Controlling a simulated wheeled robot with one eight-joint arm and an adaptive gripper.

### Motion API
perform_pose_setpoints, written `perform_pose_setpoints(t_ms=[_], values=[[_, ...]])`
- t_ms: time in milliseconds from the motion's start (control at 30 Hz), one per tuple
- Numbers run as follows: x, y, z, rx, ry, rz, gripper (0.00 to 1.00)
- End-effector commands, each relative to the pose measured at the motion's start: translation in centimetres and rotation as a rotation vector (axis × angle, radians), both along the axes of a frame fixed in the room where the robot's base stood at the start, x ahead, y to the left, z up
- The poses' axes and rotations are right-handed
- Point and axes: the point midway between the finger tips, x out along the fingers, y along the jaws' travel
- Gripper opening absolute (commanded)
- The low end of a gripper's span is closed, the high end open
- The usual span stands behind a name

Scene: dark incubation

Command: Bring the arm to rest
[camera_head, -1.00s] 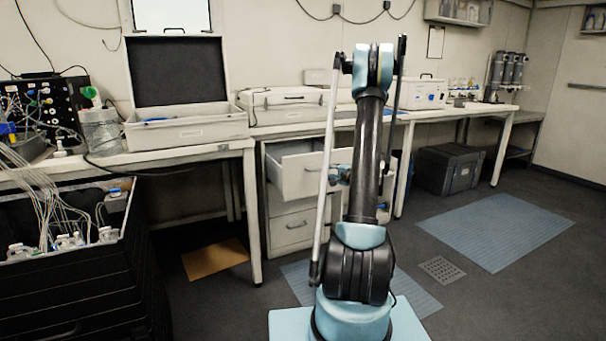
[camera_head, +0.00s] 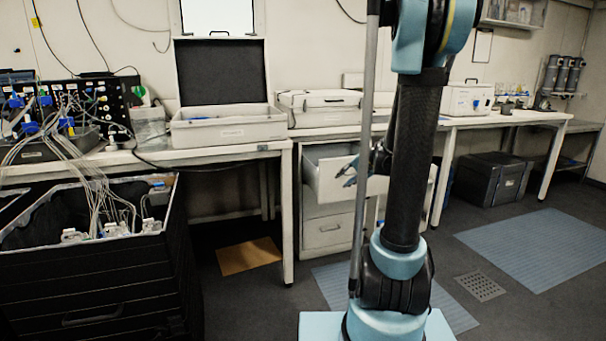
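My arm (camera_head: 412,165) stands upright at the right of centre, its elbow cut off by the top edge of the picture. What seems to be my gripper (camera_head: 350,173), small and blue and dark, shows just left of the arm, in front of the open drawer in the picture. The arm hides part of it. I cannot make out whether its fingers are apart or closed, and I see nothing clearly held in it.
An open drawer (camera_head: 325,180) juts from the white cabinet under the bench (camera_head: 230,152). An open case (camera_head: 222,131) and a closed case (camera_head: 318,101) stand on the bench. A black crate (camera_head: 95,290) with tubes is at left.

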Motion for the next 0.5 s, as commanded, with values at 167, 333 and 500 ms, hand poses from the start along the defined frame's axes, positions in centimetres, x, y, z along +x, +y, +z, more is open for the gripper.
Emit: perform_pose_setpoints(t_ms=[167,333,500], values=[[-4.9,1.3,0.1,-0.095,0.048,0.072,0.29],[-9.5,2.0,-0.3,-0.186,0.095,0.139,0.29],[-14.2,2.2,-0.9,-0.278,0.143,0.202,0.29]])
